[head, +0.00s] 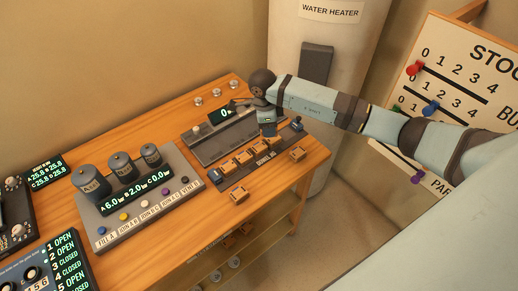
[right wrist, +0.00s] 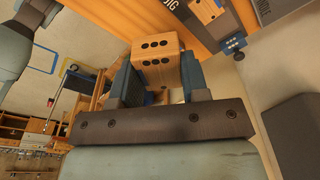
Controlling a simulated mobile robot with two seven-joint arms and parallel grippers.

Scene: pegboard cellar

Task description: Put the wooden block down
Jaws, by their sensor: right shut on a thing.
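My right gripper (head: 268,130) reaches in from the right and is above the back of a dark strip (head: 222,178) on the wooden table. In the right wrist view its blue fingers (right wrist: 157,85) are shut on a wooden block (right wrist: 157,48) with dark dots on its faces. In the head view the held block is mostly hidden by the gripper, and I cannot tell whether it touches anything below. Several similar blocks (head: 243,158) stand in a row on the strip. One loose block (head: 297,153) lies to its right and another (head: 239,195) in front. My left gripper is not in view.
A grey console (head: 130,225) with canisters and buttons stands left of the strip. A grey unit with a display (head: 200,148) is behind the strip. Several small metal knobs (head: 215,92) are at the back. Bare tabletop (head: 275,185) shows at the front right, near the edge.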

